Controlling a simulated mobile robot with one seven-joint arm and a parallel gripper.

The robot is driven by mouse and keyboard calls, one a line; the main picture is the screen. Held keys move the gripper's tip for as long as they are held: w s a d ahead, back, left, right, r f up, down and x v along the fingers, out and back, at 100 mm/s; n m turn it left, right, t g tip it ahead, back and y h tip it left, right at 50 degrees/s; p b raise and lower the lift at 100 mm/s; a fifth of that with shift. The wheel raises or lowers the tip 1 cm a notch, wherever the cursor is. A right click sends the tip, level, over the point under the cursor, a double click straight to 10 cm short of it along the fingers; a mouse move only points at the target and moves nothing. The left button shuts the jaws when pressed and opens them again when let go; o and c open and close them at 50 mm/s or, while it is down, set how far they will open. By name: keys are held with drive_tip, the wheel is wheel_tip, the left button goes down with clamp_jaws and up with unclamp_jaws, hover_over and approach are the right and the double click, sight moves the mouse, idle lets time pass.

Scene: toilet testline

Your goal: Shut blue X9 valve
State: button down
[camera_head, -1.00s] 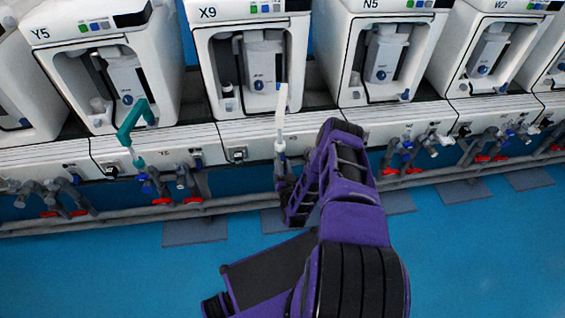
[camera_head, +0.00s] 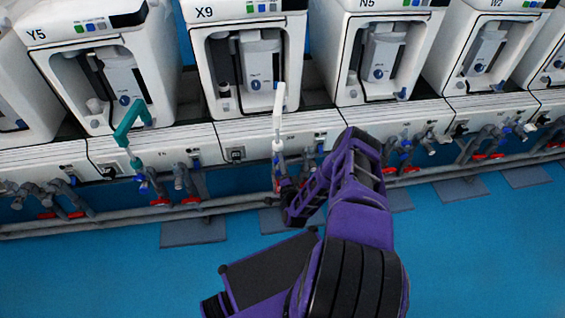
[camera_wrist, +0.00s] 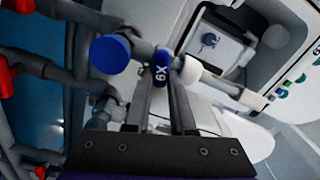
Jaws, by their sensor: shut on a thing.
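The blue X9 valve handle (camera_wrist: 160,70), marked "X9", sits on a grey pipe in the wrist view. My gripper (camera_wrist: 161,88) reaches up to it, with one finger on each side, and is shut on it. A round blue knob (camera_wrist: 110,53) is just left of the fingers on the same piping. In the head view the white X9 machine (camera_head: 248,65) stands at upper middle. A white spout (camera_head: 279,105) rises in front of it. My gripper is below that spout at the pipes, and my wrist partly hides the valve there.
Neighbouring machines Y5 (camera_head: 95,75) and N5 (camera_head: 378,60) flank X9. A teal spout (camera_head: 131,122) stands at left. Red handles and grey pipes (camera_head: 180,180) run along the front. Red handles (camera_wrist: 8,75) also show at left in the wrist view. The blue floor (camera_head: 480,250) is open.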

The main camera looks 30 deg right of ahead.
drive_tip(key=shift+d+f+m, duration=0.1)
drive_tip(key=shift+m, duration=1.7)
drive_tip(key=c, duration=0.8)
unclamp_jaws()
drive_tip(key=shift+o, duration=0.2)
drive_tip(key=shift+f, duration=0.1)
drive_tip(key=shift+s, duration=0.15)
